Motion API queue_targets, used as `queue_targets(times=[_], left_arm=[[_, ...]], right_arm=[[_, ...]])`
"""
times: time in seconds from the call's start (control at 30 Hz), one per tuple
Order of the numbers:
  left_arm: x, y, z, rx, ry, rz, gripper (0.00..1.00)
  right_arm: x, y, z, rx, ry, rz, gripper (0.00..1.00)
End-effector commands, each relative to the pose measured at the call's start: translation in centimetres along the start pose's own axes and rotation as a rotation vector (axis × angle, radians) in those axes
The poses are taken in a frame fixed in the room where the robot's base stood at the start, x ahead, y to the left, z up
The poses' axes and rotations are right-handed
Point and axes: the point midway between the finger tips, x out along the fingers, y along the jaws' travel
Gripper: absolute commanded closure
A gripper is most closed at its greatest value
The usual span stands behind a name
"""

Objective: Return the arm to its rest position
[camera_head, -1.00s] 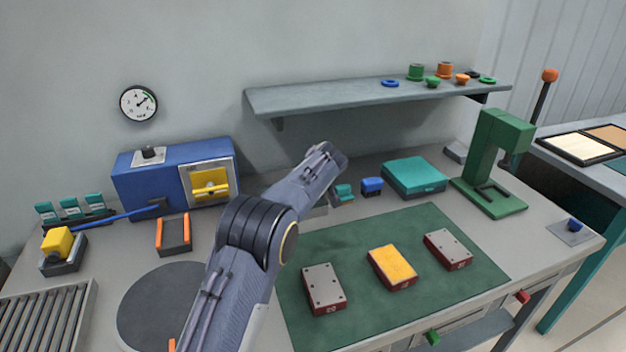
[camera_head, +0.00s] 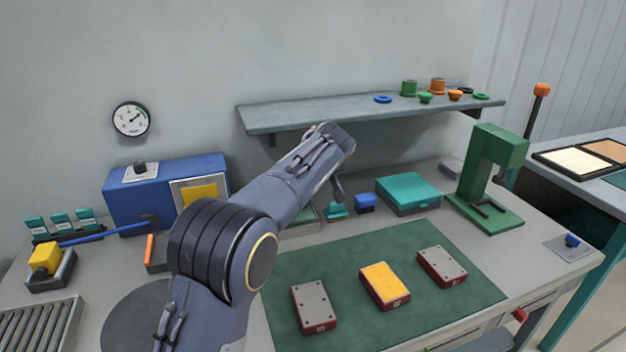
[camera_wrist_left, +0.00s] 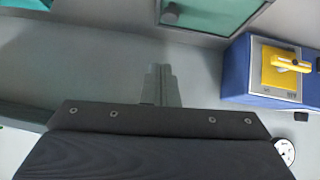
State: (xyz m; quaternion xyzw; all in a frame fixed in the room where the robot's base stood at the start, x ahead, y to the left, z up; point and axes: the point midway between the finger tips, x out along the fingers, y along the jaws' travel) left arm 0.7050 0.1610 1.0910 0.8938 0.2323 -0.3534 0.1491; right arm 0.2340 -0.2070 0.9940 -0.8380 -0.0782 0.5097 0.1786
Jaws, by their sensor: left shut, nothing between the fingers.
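My left arm (camera_head: 225,245) rises from the bottom of the head view and reaches right, above the bench and in front of the wall. Its forearm ends near the shelf's left part. In the left wrist view the left gripper's fingers (camera_wrist_left: 160,85) lie together, shut and empty, with the grey wall and bench behind. In the head view the fingers cannot be made out clearly. My right gripper is in neither view.
A wall shelf (camera_head: 330,117) with small coloured parts is behind my forearm. A blue machine (camera_head: 125,195) stands left; it also shows in the wrist view (camera_wrist_left: 240,70). A green mat (camera_head: 350,325) with three blocks lies right, near a green press (camera_head: 478,165).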

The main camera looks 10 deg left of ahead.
Motion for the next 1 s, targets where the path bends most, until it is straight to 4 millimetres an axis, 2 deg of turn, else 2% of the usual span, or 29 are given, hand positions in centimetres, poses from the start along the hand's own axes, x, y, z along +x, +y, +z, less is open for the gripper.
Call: queue_targets(times=[0.07,0.17,0.27,0.3,0.37,0.5,0.57,0.7,0.83,0.9,1.0], left_arm=[[-0.4,-0.8,-0.1,-0.006,-0.012,0.0,1.0],[-0.9,-3.8,-0.1,-0.019,-0.069,0.007,1.0],[-2.0,-8.9,0.8,-0.033,-0.169,0.034,1.0],[-2.7,-11.1,1.6,-0.035,-0.213,0.055,1.0],[-4.2,-14.1,3.0,-0.034,-0.276,0.095,1.0],[-8.6,-19.9,7.5,-0.011,-0.382,0.206,1.0],[-10.7,-21.9,9.8,0.006,-0.412,0.256,1.0],[-15.6,-25.6,16.0,0.06,-0.448,0.369,1.0],[-19.2,-27.7,22.2,0.126,-0.449,0.447,1.0],[-20.5,-28.3,25.3,0.159,-0.445,0.474,1.0],[-21.5,-28.9,28.6,0.196,-0.438,0.498,1.0]], right_arm=[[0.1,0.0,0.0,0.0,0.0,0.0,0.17],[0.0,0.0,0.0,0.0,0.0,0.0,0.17],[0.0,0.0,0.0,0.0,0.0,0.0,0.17],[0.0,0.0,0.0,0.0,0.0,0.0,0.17],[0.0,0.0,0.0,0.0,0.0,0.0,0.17],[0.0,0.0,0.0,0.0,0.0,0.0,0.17],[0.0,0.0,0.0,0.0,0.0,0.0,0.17],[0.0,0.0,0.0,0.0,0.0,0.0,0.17],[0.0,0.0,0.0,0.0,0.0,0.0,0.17],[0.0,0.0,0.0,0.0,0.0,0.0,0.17],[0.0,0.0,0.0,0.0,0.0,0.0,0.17]])
